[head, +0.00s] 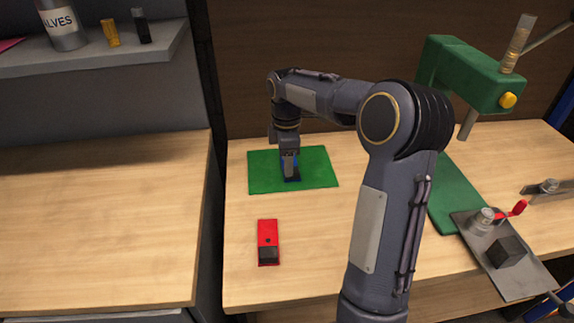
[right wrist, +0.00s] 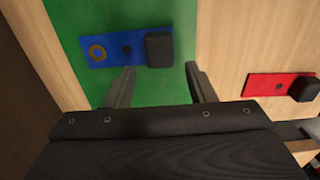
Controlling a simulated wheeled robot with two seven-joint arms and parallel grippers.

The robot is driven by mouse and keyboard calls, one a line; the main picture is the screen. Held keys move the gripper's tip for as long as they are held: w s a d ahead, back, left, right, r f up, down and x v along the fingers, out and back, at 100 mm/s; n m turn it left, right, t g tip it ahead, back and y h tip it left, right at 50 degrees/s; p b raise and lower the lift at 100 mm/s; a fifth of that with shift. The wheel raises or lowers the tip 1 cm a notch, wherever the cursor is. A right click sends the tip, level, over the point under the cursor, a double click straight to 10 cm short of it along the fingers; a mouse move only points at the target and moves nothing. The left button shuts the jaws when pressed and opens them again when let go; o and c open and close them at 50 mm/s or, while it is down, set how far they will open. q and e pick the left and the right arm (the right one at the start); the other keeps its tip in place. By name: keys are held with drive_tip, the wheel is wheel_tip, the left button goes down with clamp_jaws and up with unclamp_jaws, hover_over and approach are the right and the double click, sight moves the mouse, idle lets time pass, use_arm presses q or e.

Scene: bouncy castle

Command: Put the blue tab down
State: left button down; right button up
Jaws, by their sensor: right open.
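The blue tab (right wrist: 107,51) lies on the green mat (right wrist: 75,18) in the right wrist view. It is a flat blue plate with a brass ring and a dark block on it. In the head view, part of the blue tab (head: 292,179) shows below my right gripper (head: 290,172), which hides the rest. In the right wrist view, the fingers of my right gripper (right wrist: 160,88) are apart, with the dark block just ahead of the gap between them. The green mat also shows in the head view (head: 317,175). My left gripper is not in view.
A red tab (head: 267,233) with a dark block lies on the wooden bench nearer the front. A green machine (head: 462,72) stands at right, with a metal plate (head: 515,275) before it. A grey shelf (head: 90,57) holds a jar at upper left. The left bench top is clear.

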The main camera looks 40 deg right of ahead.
wheel_tip(320, 180, up, 9)
drive_tip(key=p, duration=0.1)
drive_tip(key=s+a+r+m+t+y, duration=0.25)
drive_tip(key=s+a+m, duration=0.45)
drive_tip(key=s, duration=0.6)
drive_tip(key=s+a+f+m+t+y, duration=0.1)
drive_tip(key=s+a+f+m+t, duration=0.2)
drive_tip(key=s+a+f+m, duration=0.4)
drive_tip(key=s+a+f, duration=0.1)
drive_tip(key=s+a, duration=0.2)
drive_tip(key=s, duration=0.2)
drive_tip(key=shift+f, duration=0.35)
